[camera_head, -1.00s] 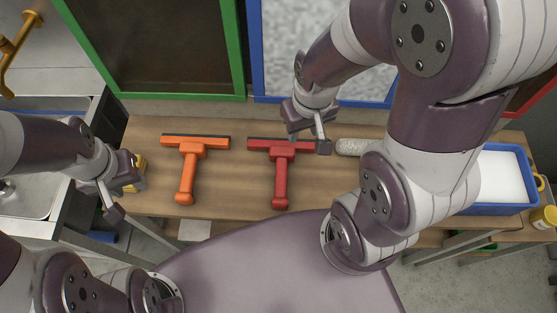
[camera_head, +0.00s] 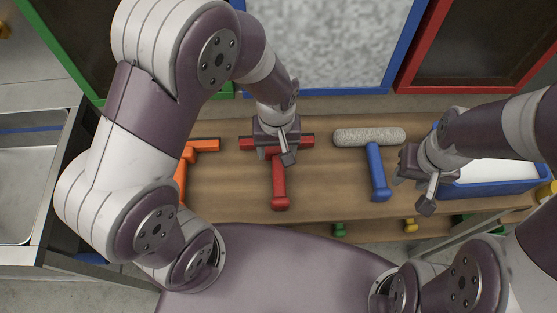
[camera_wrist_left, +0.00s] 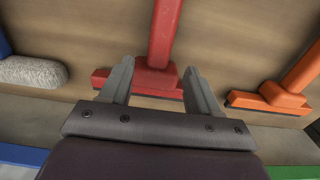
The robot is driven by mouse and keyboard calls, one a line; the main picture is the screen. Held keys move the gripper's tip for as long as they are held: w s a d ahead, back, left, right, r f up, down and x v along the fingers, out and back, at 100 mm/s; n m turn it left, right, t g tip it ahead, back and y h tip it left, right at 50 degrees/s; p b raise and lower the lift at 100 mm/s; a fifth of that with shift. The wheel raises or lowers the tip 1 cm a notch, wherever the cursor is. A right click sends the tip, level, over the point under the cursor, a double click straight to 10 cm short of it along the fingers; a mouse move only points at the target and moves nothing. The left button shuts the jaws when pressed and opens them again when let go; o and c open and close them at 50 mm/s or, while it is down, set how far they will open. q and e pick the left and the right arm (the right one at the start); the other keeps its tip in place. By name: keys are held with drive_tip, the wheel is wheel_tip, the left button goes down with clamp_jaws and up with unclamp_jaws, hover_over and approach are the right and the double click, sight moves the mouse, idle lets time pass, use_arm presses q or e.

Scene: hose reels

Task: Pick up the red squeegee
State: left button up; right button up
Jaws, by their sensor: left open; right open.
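The red squeegee (camera_head: 279,188) lies on the wooden bench, handle toward me and its wide head away from me. My left gripper (camera_head: 281,150) is over the head and hides its middle. In the left wrist view the open fingers (camera_wrist_left: 159,78) stand on either side of the red block (camera_wrist_left: 152,78) where the handle meets the head. I cannot tell whether they touch it. My right gripper (camera_head: 412,188) is open and empty, to the right of a blue-handled roller (camera_head: 378,175).
An orange squeegee (camera_head: 205,145) lies to the left, partly behind my left arm. The roller's grey fuzzy sleeve (camera_head: 368,137) lies to the right, and a blue tray (camera_head: 505,187) sits at the bench's right end. Framed panels stand behind the bench (camera_head: 325,195); a sink (camera_head: 30,195) is at left.

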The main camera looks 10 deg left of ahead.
sight(278, 161)
use_arm(q)
drive_tip(key=f, duration=0.4)
drive_tip(key=shift+s+d+f, duration=0.25)
drive_tip(key=shift+w+f, duration=0.1)
drive_tip(key=shift+f, duration=0.35)
drive_tip(key=c, duration=1)
drive_tip(key=shift+c, duration=0.2)
drive_tip(key=shift+r, duration=0.1)
